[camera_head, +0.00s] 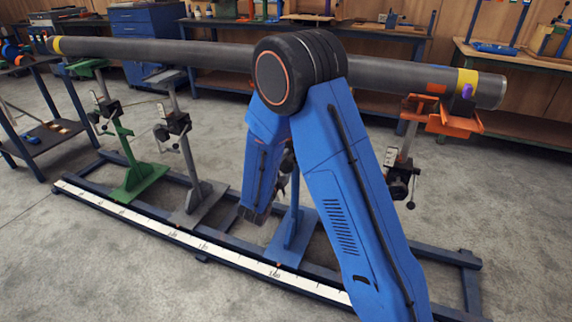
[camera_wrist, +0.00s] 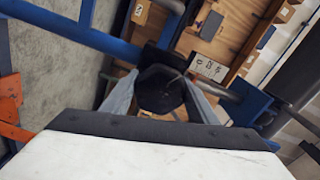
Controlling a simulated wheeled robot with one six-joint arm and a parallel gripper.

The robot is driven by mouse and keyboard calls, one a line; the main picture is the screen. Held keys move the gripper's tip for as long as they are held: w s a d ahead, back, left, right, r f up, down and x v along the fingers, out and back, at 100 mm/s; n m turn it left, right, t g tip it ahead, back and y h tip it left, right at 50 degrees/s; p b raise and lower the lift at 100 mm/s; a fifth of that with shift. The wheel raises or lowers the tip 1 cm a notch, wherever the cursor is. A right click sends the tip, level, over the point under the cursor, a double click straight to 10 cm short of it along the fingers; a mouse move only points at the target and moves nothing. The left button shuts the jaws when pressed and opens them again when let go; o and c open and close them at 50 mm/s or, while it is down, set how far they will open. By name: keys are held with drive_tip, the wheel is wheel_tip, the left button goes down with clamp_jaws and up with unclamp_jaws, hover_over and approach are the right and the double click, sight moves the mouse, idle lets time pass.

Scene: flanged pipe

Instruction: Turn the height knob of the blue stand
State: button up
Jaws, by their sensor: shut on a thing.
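The blue stand (camera_head: 293,235) stands on the floor rail under the pipe. Its upper part is mostly hidden behind my blue arm in the head view. In the wrist view my gripper (camera_wrist: 160,84) has its two pale fingers on either side of the black height knob (camera_wrist: 160,94), shut on it. A scale plate with dark marks (camera_wrist: 208,67) shows just right of the knob. In the head view my gripper and the knob cannot be made out clearly behind the arm.
A long grey pipe (camera_head: 190,54) runs above. A green stand (camera_head: 132,175), a grey stand (camera_head: 192,195) and an orange-topped stand (camera_head: 440,118) stand along the rail frame with a white ruler (camera_head: 190,240). Workbenches line the back wall. The front floor is clear.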

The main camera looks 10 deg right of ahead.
drive_tip(key=o, duration=1)
drive_tip(key=shift+o, duration=0.2)
drive_tip(key=shift+a, duration=0.1)
drive_tip(key=v, duration=1.7)
drive_tip(key=shift+s, duration=0.15)
drive_tip(key=shift+a, duration=0.1)
